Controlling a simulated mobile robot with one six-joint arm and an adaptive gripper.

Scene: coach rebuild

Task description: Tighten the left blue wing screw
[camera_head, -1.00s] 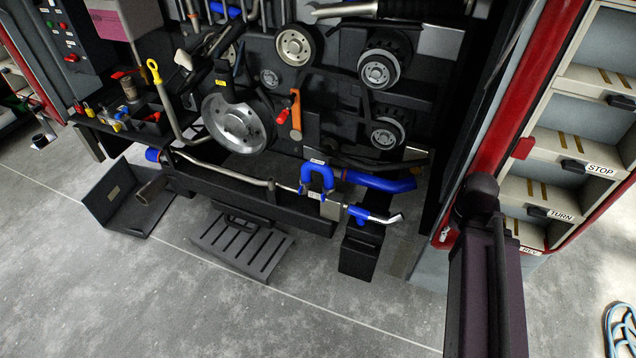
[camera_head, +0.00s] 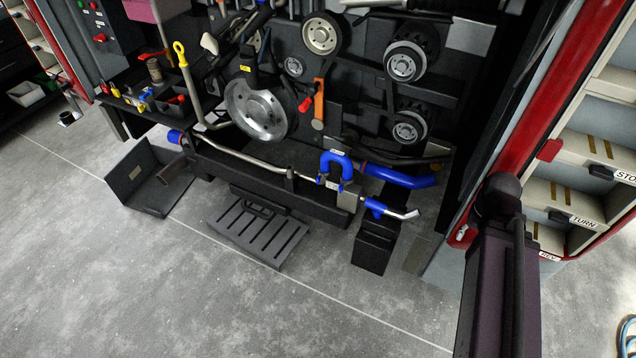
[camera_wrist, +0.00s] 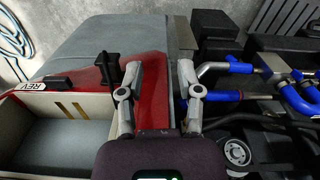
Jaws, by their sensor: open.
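A blue U-shaped hose (camera_head: 335,163) sits low on the machine in the head view. Small blue fittings show at its lower ends, a left one (camera_head: 321,181) and a right one (camera_head: 343,187). They are too small to make out wings or which is a wing screw. In the wrist view, blue hose parts (camera_wrist: 297,102) and a small blue fitting (camera_wrist: 296,75) lie at the right. My gripper (camera_wrist: 160,72) is open and empty, its fingers apart over the red post, left of the blue parts. The head view does not show the gripper.
A red post (camera_head: 520,120) and a cabinet (camera_head: 590,195) with labelled compartments stand at the right. A black box (camera_head: 374,247) is below the hose. A slotted dark panel (camera_head: 257,235) and an angled tray (camera_head: 150,180) lie on the floor. The front floor is open.

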